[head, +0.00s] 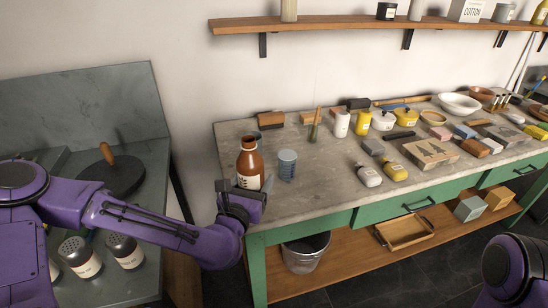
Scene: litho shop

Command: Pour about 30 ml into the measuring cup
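A brown bottle (250,161) with a pale label stands upright at the left end of the grey worktop. The measuring cup (287,164), a clear bluish cup with marks on its side, stands just right of the bottle, apart from it. My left gripper (244,187) is at the lower part of the bottle, with a dark finger on each side of it. The gripper body hides the bottle's base, and I cannot tell whether the fingers touch the bottle. My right gripper is out of view; only part of that arm shows at the lower right.
Behind the cup are a wooden block (271,119) and a green glass vessel with a stick (314,131). White and yellow bottles, stones and bowls crowd the worktop to the right. A metal bucket (304,254) stands on the lower shelf. The worktop's front left is clear.

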